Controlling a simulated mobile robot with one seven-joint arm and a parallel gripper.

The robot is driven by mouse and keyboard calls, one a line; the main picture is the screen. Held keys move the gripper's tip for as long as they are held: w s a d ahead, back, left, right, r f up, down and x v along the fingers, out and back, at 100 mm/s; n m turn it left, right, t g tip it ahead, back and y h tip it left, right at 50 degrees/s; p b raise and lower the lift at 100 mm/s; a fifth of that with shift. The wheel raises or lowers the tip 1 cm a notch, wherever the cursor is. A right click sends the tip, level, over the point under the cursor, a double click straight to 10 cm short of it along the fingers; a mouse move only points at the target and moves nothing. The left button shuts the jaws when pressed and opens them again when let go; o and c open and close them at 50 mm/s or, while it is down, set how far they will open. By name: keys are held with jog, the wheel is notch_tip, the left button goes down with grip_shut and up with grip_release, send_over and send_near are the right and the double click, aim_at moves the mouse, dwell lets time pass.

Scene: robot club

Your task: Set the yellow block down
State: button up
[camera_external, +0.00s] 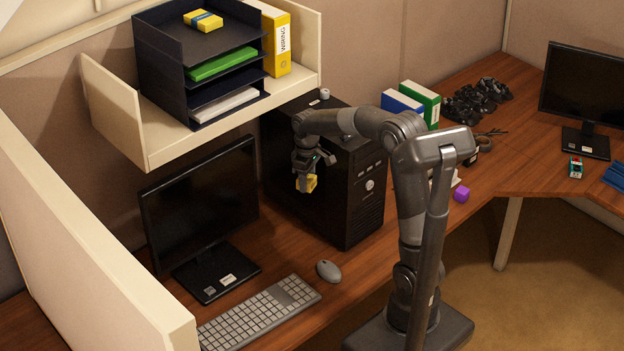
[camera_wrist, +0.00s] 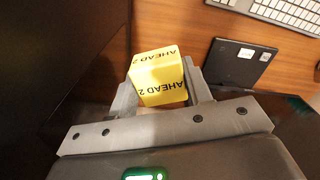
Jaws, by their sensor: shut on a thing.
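The yellow block (camera_wrist: 160,78) carries black lettering reading "AHEAD 2" on two faces. My gripper (camera_external: 304,181) is shut on it, with one finger on each side of the block in the wrist view. In the external view the yellow block (camera_external: 311,183) hangs in front of the black computer tower, above the wooden desk (camera_external: 285,247). The gripper points downward. The block's underside and the exact gap to the desk are hidden.
The computer tower (camera_external: 353,218) stands close to the gripper. A monitor (camera_external: 200,195) is to the left, with a mouse (camera_external: 328,271) and keyboard (camera_external: 260,314) in front. A shelf (camera_external: 185,144) with trays overhangs the back.

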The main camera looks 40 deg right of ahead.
aim_at(307, 251)
notch_tip(307, 251, down, 27)
jog(key=shift+w+f, duration=0.1)
dwell(0.4)
jog(key=o, duration=1)
jog(key=shift+f, duration=0.1)
